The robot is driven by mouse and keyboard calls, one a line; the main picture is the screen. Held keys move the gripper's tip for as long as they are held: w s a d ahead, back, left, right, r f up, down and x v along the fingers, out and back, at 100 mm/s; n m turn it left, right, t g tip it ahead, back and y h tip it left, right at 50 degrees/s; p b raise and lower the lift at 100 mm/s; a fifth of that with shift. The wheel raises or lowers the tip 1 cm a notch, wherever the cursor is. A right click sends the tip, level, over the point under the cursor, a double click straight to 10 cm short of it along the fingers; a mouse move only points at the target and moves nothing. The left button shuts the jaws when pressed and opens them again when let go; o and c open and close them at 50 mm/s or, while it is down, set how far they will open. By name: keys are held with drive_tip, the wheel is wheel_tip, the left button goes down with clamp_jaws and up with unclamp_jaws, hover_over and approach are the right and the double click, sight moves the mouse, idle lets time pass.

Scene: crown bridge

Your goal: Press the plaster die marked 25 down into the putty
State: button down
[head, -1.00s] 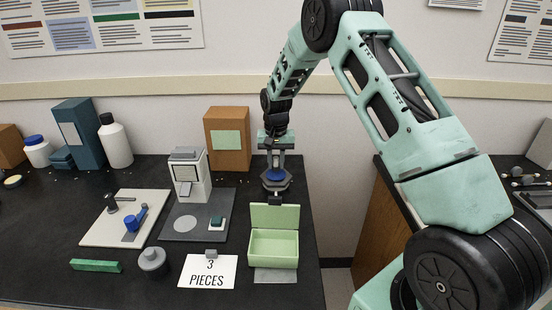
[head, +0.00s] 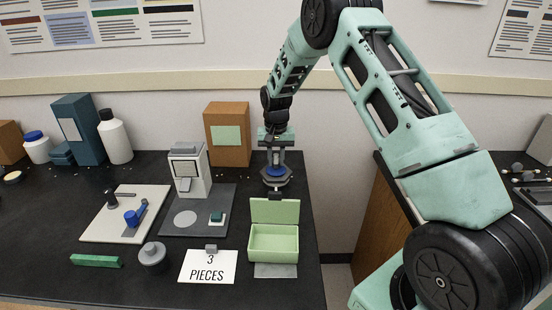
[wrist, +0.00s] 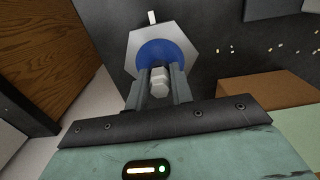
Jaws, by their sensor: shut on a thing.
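My gripper (wrist: 158,88) is shut on a small white plaster die (wrist: 159,82), which sits between its two fingers in the wrist view. The marking 25 cannot be read. A round blue putty pad (wrist: 160,50) lies on a grey hexagonal base (wrist: 118,64), just beyond the die in the wrist view. In the head view my gripper (head: 275,160) is directly above the blue putty (head: 275,170) and its hexagonal base (head: 277,183). The fingers hide the die there. I cannot tell whether the die touches the putty.
An open green box (head: 273,228) stands in front of the base, near the table's right edge. A brown box (head: 228,136) stands behind left, and a white device (head: 188,170) further left. A sign reading 3 PIECES (head: 208,267) stands in front.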

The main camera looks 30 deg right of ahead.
drive_tip(key=shift+f, duration=0.4)
idle(0.8)
drive_tip(key=c, duration=1.1)
unclamp_jaws()
drive_tip(key=shift+c, duration=0.2)
